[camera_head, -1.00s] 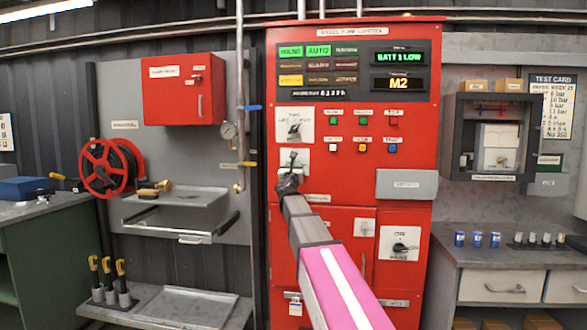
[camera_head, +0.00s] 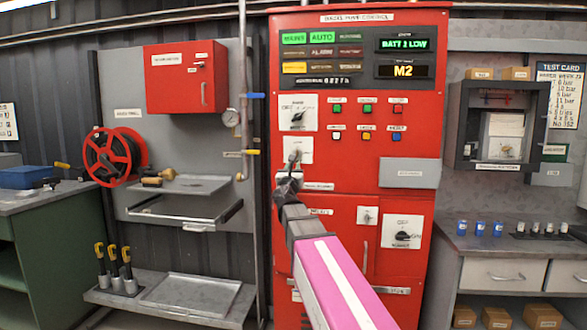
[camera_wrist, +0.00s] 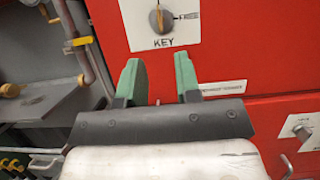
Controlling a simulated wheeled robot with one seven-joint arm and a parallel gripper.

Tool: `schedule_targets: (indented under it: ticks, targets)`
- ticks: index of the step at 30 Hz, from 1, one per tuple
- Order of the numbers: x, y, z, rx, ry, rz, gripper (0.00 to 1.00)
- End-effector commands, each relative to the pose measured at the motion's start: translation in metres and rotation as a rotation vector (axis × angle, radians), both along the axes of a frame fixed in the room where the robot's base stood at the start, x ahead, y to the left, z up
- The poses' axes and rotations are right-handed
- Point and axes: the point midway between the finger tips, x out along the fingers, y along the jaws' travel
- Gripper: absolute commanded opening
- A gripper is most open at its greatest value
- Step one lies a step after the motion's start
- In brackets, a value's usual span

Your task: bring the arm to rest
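My gripper (camera_wrist: 158,82) shows in the wrist view with its two green-tipped fingers apart and nothing between them. Just beyond the fingers is a white plate marked KEY (camera_wrist: 165,25), with a round switch and a key in it. A gap of red panel shows between the fingertips and the plate. In the head view my arm reaches up to the red control cabinet (camera_head: 345,170), and my gripper (camera_head: 290,172) is in front of the lower of two switch plates (camera_head: 298,148). The fingers are too small to make out there.
A hose reel (camera_head: 113,157), metal trays (camera_head: 187,184) and a vertical pipe (camera_head: 243,100) stand left of the cabinet. A grey bench (camera_head: 450,240) with blue cylinders (camera_head: 480,228) is on the right. A selector switch (camera_head: 403,232) sits low on the cabinet.

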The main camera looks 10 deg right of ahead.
Motion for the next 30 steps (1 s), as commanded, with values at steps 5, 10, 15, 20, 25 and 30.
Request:
schedule_targets:
  ticks: [5, 10, 15, 20, 25, 30]
  targets:
    - [0.000, -0.001, -0.002, 0.009, 0.000, 0.000, 0.31]
    - [-0.004, -0.015, -0.028, 0.165, 0.003, -0.002, 0.31]
    - [-0.014, -0.047, -0.094, 0.521, 0.001, -0.036, 0.31]
    - [-0.035, -0.077, -0.175, 0.929, -0.013, -0.128, 0.31]
    - [-0.070, -0.098, -0.270, 1.371, -0.050, -0.302, 0.31]
    - [-0.119, -0.102, -0.364, 1.772, -0.112, -0.558, 0.31]
